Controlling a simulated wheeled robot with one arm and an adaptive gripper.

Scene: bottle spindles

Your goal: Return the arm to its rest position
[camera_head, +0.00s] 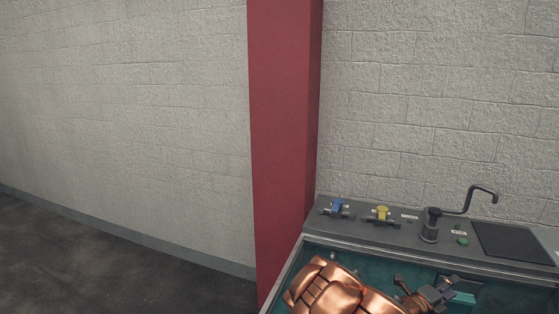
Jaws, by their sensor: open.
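My copper-coloured arm reaches in from the bottom edge, over the sunken teal area of the bench. My gripper (437,292) is dark grey, at the arm's right end, low in the picture. Its jaws are open, and I see nothing held between them. The lower part of the arm is cut off by the picture's edge.
The grey bench ledge (401,235) carries a blue-topped fitting (337,208), a yellow-topped fitting (382,213), a dark bent spout (468,200) and a black panel (515,243). A red pillar (283,130) stands left of the bench. The dark floor (110,262) at left is clear.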

